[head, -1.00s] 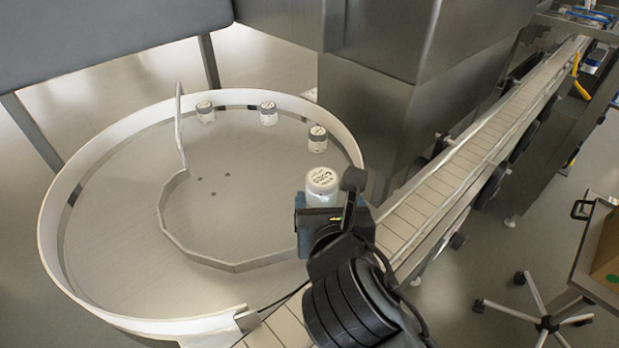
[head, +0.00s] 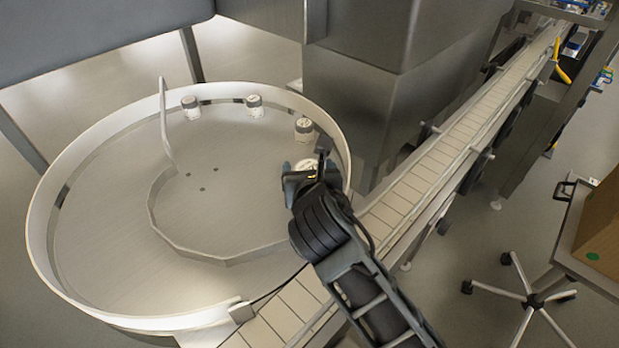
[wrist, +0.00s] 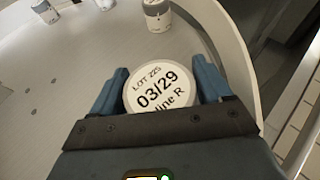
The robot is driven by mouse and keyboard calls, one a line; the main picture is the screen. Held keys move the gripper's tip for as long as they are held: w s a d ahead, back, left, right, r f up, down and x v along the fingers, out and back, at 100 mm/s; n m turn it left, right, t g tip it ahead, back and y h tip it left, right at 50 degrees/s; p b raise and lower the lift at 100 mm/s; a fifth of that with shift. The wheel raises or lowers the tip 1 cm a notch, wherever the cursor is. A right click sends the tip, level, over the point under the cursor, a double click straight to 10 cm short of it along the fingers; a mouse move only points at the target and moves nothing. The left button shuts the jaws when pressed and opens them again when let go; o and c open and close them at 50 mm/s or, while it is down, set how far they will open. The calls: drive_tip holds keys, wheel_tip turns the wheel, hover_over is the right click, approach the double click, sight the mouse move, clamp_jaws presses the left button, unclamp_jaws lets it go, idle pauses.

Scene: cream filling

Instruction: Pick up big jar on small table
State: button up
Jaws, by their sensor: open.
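A jar with a white printed lid (wrist: 155,90) stands between the two blue fingers of my gripper (wrist: 160,88) in the wrist view. The fingers are open, one on each side of the lid. In the head view, my gripper (head: 305,180) is over the right part of the round table, and it hides most of this jar (head: 309,164). Three other jars stand apart along the far rim: one at the left (head: 191,107), one in the middle (head: 254,106) and one at the right (head: 304,129). No jar is seen on a separate small table.
The round table has a raised pale rim (head: 40,225) and a bent metal guide rail (head: 215,262). A slatted conveyor (head: 415,185) runs close on the right. A steel machine housing (head: 350,105) stands behind. A cart with a cardboard box (head: 603,225) is at the far right.

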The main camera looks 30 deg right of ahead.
drive_tip(key=shift+c, duration=0.3)
drive_tip(key=c, duration=0.8)
